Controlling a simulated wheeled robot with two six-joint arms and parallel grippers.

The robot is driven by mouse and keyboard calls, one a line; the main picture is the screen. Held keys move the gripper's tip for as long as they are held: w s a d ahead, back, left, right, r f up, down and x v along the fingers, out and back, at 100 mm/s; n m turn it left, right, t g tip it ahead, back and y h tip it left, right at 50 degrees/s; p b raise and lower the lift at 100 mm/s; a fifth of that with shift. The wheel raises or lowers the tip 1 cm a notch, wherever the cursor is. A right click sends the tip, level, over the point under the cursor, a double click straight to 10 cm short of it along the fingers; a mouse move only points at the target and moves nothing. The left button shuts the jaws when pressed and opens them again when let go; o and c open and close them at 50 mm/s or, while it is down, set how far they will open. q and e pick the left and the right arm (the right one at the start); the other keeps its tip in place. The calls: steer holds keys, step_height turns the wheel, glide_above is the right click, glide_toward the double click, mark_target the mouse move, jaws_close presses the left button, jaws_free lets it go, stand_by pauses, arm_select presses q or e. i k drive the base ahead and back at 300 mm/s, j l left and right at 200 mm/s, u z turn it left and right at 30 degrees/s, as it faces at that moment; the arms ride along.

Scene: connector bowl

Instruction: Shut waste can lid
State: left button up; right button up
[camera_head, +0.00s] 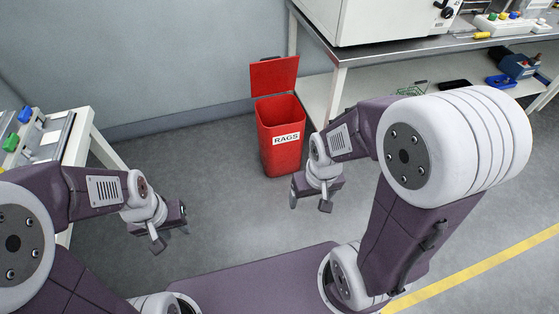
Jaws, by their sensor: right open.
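The red waste can (281,155) stands upright on the floor, marked "RAGS" on its front. Its red lid (274,76) is up, tilted back behind the open top, with the dark inside of the can showing. My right gripper (309,204) is to the right of and nearer than the can, apart from it, with its fingers spread and nothing between them. My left gripper (172,241) is low on the left, well away from the can; its fingers are small and I cannot tell whether they are apart. I see nothing held in it.
A workbench (407,50) with a white machine (380,18) stands behind and right of the can; its leg is close to the can. A white table (76,150) is at the left. The grey floor between my arms and the can is clear.

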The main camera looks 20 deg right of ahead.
mark_target(271, 75)
steer(key=i+j+z, duration=0.15)
steer(key=i+z, duration=0.2)
steer(key=i+j+z, duration=1.5)
steer(key=j, duration=0.3)
steer(key=j+z, duration=0.35)
steer(key=j, duration=0.25)
steer(key=i+j+z, duration=0.15)
steer(key=j+z, duration=0.2)
steer(key=j, duration=0.3)
steer(key=j+z, duration=0.4)
steer(key=j, duration=0.25)
